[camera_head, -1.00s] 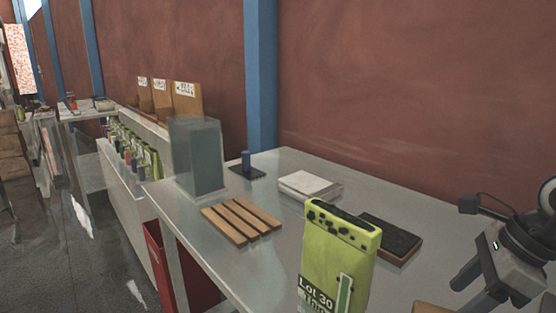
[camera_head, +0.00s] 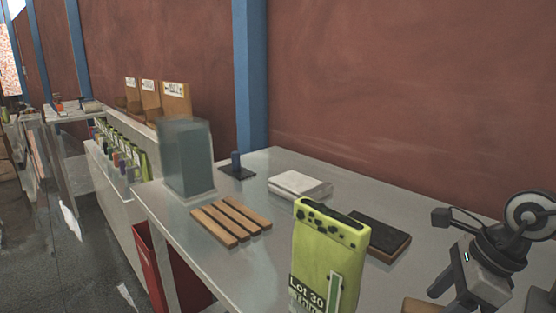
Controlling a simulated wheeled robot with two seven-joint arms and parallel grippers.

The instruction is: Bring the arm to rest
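My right gripper (camera_head: 455,292) is at the lower right, over the near right end of the grey table. Its two fingers point down and to the left, with a gap between them, and it holds nothing that I can see. Its lower part is cut by the picture edge. My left gripper is not in view.
A red bin (camera_head: 150,265) stands below. Colourful packs (camera_head: 122,150) line a shelf at left.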

